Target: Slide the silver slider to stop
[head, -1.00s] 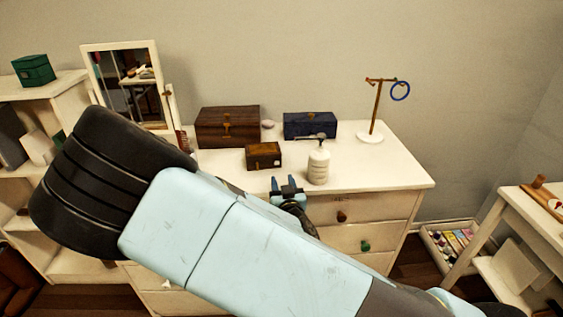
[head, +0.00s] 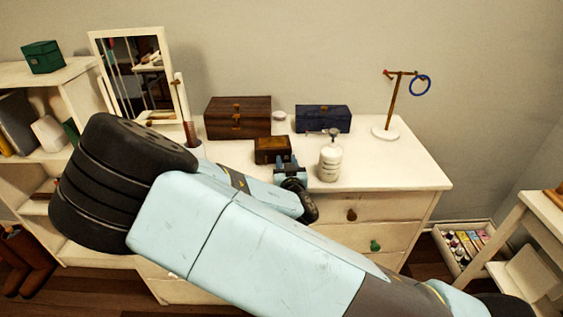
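I cannot make out a silver slider in the head view; it may be too small or hidden. A small brown box (head: 270,150) with a metal-coloured clasp stands on the white dresser (head: 400,165). My gripper (head: 287,160) is over the dresser top, at the small box's front right corner in the picture. Its two blue fingertips point away from me and show a gap, with nothing seen between them. I cannot tell whether they touch the box. My arm hides the dresser's front left part.
A white pump bottle (head: 330,163) stands close to the right of my gripper. A larger dark brown box (head: 237,118) and a blue box (head: 323,119) stand behind. A stand with a blue ring (head: 420,85) is at the right, a mirror (head: 133,75) at the left.

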